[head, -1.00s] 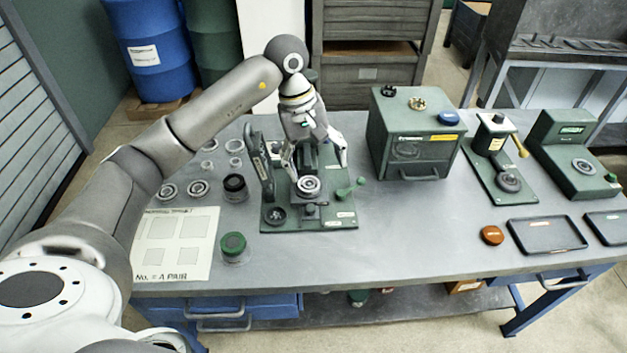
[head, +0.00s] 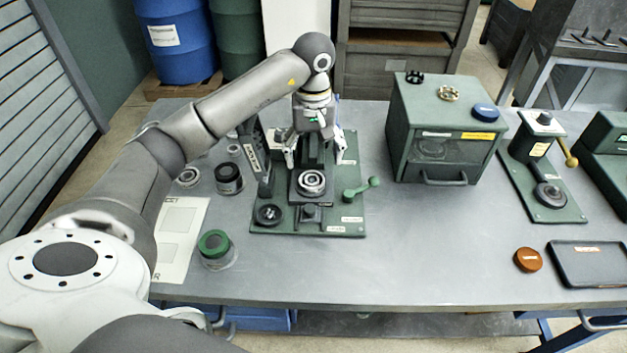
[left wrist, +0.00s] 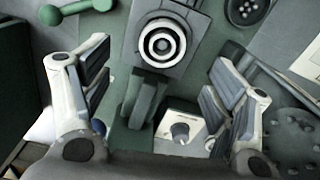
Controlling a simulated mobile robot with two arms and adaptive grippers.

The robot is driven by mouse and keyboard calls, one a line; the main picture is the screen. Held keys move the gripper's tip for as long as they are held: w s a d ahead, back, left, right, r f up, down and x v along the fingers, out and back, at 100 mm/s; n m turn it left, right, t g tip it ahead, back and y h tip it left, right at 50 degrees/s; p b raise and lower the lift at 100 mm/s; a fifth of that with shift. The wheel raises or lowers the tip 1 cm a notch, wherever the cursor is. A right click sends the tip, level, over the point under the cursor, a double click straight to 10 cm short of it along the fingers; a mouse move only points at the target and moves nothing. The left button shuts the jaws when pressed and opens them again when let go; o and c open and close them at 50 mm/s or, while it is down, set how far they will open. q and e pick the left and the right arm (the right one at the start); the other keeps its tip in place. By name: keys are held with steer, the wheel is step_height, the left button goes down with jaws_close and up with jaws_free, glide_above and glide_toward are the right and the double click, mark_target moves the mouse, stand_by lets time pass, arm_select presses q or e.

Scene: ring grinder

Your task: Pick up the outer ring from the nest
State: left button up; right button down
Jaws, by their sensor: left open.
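The ring (head: 312,182) is a shiny round metal part, with concentric circles, lying flat on the dark block of a green-based fixture (head: 345,215). Whether the outer ring is a separate piece there I cannot tell. My left gripper (head: 316,162) is open and empty over the fixture, behind the ring in the head view. In the left wrist view my gripper's fingers (left wrist: 160,66) stand wide apart on either side, not touching the ring. My right gripper is not in view.
A green cabinet (head: 435,135) stands to the right, and green-lidded jar (head: 215,246) front left. The front middle of the table is clear.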

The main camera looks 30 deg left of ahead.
mark_target(312, 180)
arm_select(q)
steer(key=shift+s+f, duration=0.2)
steer(key=shift+f, duration=0.65)
steer(key=shift+w+f+p, duration=0.15)
steer(key=shift+f+p, duration=0.25)
steer(key=shift+f, duration=0.15)
step_height(312, 180, down, 4)
steer(key=shift+a+r+p, duration=0.1)
steer(key=shift+p, duration=0.75)
steer(key=shift+f, duration=0.4)
steer(key=shift+c, duration=0.5)
steer(key=c, duration=1.1)
steer(key=shift+r, duration=0.2)
